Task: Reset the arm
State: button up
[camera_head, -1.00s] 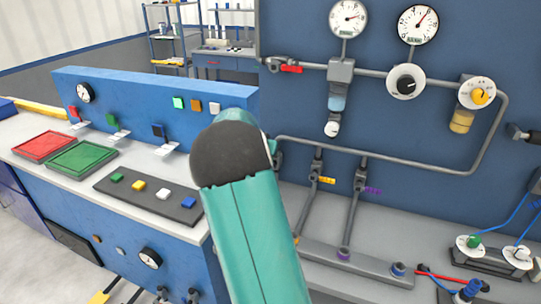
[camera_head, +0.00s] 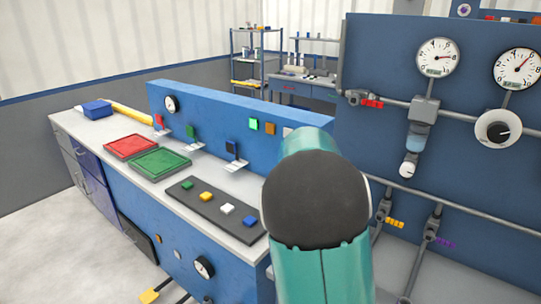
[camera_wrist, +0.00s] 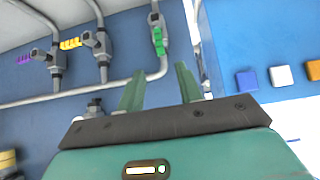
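My arm (camera_head: 318,205), teal with a dark rounded joint, stands up in the middle of the head view. My gripper (camera_wrist: 160,84) is hidden there but shows in the wrist view. Its two green fingers are apart with nothing held between them. Behind the fingers, in the wrist view, are a blue panel and a grey pipe (camera_wrist: 75,95) with a green-handled valve (camera_wrist: 158,40), which appears apart from the fingers.
A blue console with a red tray (camera_head: 131,146), a green tray (camera_head: 160,163) and a dark button strip (camera_head: 190,197) lies left of my arm. A pipe panel with gauges (camera_head: 437,57) stands at the right. Floor (camera_head: 60,240) is clear at lower left.

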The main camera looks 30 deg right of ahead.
jog(key=s+a+r+n+t+y, duration=0.15)
jog(key=s+a, duration=0.25)
jog(key=a, duration=0.4)
jog(key=s+a+r+n+y, duration=0.2)
jog(key=s+a+n, duration=0.1)
jog(key=a, duration=0.5)
jog(key=s+a+r+n+y, duration=0.15)
jog(key=s+a, duration=0.25)
jog(key=a, duration=0.4)
jog(key=s+a+f+n+y, duration=0.1)
jog(key=s+a+n+y, duration=0.2)
jog(key=s+a+n, duration=0.4)
jog(key=s+a, duration=0.6)
jog(key=a, duration=0.1)
jog(key=shift+s+a+f, duration=0.2)
jog(key=shift+s+f, duration=0.15)
jog(key=shift+f, duration=0.05)
jog(key=shift+d+t, duration=0.15)
jog(key=shift+t, duration=0.1)
